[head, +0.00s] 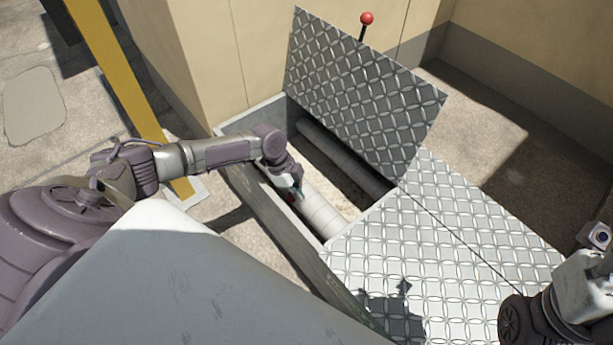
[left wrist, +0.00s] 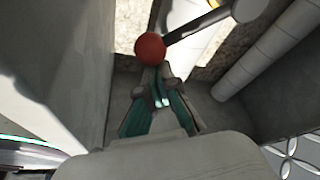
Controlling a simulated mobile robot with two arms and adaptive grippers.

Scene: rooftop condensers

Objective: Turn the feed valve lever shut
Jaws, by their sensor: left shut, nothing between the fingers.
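A red ball knob (left wrist: 150,47) on a dark lever rod (left wrist: 197,25) shows in the left wrist view, just beyond my fingertips. Whether the fingers touch it, I cannot tell. My left gripper (left wrist: 158,98) is shut with nothing between its fingers. In the head view my left gripper (head: 297,190) reaches down into the open floor pit, above a pale pipe. A small bit of red (head: 291,198) shows beside it; the rest of the lever is hidden there. The valve body is not clearly visible. My right arm is at the lower right edge; its fingers are out of frame.
A raised tread-plate hatch (head: 365,95) stands behind the pit, with another red knob (head: 367,18) on a black rod behind its top edge. A flat tread plate (head: 440,250) covers the near side. Pipes (head: 322,212) run inside the pit. A yellow post (head: 118,75) stands at left.

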